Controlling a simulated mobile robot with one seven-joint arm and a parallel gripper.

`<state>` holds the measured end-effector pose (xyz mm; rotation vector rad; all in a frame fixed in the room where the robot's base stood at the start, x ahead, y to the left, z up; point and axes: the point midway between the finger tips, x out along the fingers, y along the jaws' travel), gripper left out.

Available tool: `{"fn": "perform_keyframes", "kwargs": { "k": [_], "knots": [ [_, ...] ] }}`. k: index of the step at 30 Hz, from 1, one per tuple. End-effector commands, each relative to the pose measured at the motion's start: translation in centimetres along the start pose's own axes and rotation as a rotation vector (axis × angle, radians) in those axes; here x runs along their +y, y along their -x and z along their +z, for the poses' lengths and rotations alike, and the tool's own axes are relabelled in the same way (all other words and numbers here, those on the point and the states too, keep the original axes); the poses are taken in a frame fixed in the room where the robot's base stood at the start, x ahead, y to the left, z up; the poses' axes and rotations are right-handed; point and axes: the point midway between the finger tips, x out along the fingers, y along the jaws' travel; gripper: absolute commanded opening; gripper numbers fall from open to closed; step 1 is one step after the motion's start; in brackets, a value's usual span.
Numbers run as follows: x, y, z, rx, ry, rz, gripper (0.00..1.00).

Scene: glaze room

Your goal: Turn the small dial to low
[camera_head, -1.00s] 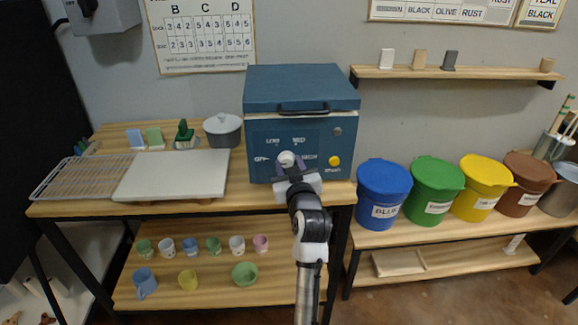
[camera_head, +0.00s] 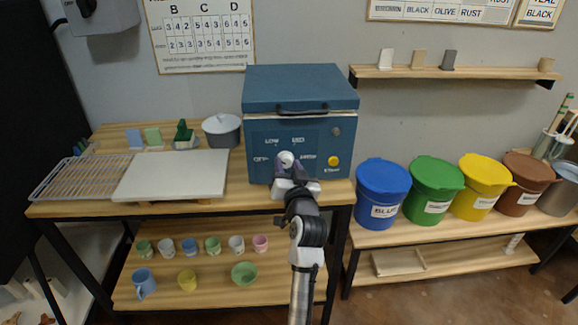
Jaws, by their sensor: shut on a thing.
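The blue kiln box (camera_head: 300,95) stands on the wooden table, its front panel facing me. A small pale dial (camera_head: 286,158) is on the panel, with labels around it that look like OFF, LOW, MED and HIGH. My gripper (camera_head: 287,168) is at the dial from below and in front, shut on it. The fingers and wrist hide the dial's lower part, and I cannot tell which label it points to. A yellow button (camera_head: 333,161) is to the right of the dial.
Blue (camera_head: 382,190), green, yellow and brown buckets stand to the right. Cups stand on the shelf below.

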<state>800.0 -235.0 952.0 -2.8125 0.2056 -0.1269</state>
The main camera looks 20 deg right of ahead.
Motion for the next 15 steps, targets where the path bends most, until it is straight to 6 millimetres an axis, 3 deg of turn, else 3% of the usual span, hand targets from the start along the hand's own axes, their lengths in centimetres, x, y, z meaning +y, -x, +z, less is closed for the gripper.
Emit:
{"fn": "perform_keyframes", "kwargs": {
  "k": [1,15],
  "knots": [
    [-0.66,-0.11,0.12,0.001,-0.045,-0.011,0.15],
    [-0.81,-0.15,-0.01,0.055,-0.417,-0.003,0.15]
  ]
}}
